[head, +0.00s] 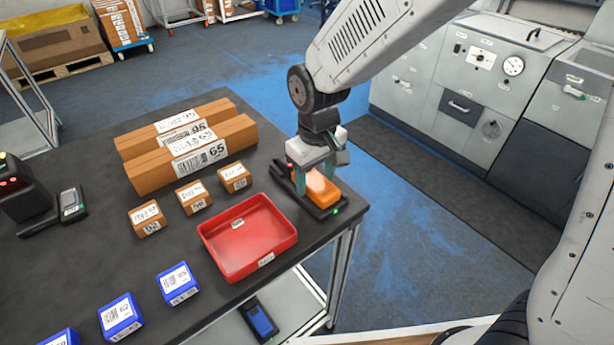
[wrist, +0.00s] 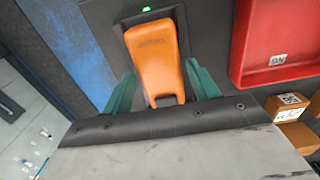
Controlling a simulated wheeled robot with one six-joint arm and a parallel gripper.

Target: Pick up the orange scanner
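The orange scanner (head: 322,187) sits in its dark cradle (head: 335,210) near the right corner of the table, and a green light shows at the cradle's end. My gripper (head: 315,180) is down at the scanner. In the wrist view the orange scanner (wrist: 153,55) lies between my two green fingers (wrist: 160,85), one on each side. A gap shows between each finger and the scanner, so the gripper looks open around it. The scanner's near end is close to the gripper body.
A red tray (head: 247,262) stands just left of the scanner. Small brown boxes (head: 192,197), long brown boxes (head: 195,155) and blue boxes (head: 178,284) are on the table (head: 95,250). A dark device (head: 30,195) stands at the far left. The table's right edge is close to the cradle.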

